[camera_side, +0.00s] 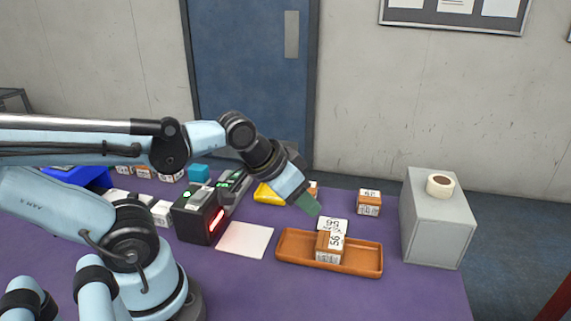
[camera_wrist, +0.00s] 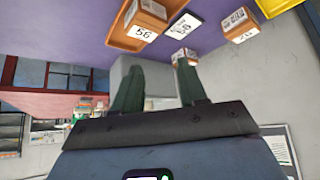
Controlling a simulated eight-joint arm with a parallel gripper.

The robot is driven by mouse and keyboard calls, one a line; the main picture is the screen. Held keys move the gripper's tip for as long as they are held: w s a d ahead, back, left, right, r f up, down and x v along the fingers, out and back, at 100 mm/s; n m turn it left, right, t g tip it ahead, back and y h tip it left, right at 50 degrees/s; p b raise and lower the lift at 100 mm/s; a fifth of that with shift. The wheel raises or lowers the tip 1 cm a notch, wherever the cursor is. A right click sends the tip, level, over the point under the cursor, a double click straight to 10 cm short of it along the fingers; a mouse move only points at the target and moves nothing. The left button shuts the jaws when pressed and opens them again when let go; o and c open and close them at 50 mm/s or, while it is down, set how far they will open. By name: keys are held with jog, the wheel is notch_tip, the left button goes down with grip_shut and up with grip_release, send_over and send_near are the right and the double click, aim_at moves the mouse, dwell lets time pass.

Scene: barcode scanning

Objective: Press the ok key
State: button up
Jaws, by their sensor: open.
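The ok key cannot be made out in either view. A dark keypad-like device (camera_side: 232,187) with a small green display stands behind the black scanner (camera_side: 197,214), which has green lights on top and a red glowing window. My gripper (camera_side: 308,205) is open, with nothing visible between its fingers, to the right of both devices. It is above the back of the orange tray, tilted down to the right. In the wrist view its two green fingers (camera_wrist: 160,88) are spread apart, and neither device can be made out there.
The orange tray (camera_side: 360,267) holds a brown box labelled 56 (camera_side: 329,247). A white number card (camera_side: 332,224) is behind it. Another box (camera_side: 368,203) stands at the back right, beside a grey block (camera_side: 435,225) bearing a tape roll (camera_side: 440,185). A white sheet (camera_side: 245,240) lies by the scanner.

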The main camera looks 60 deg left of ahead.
grip_shut()
dwell(1.2)
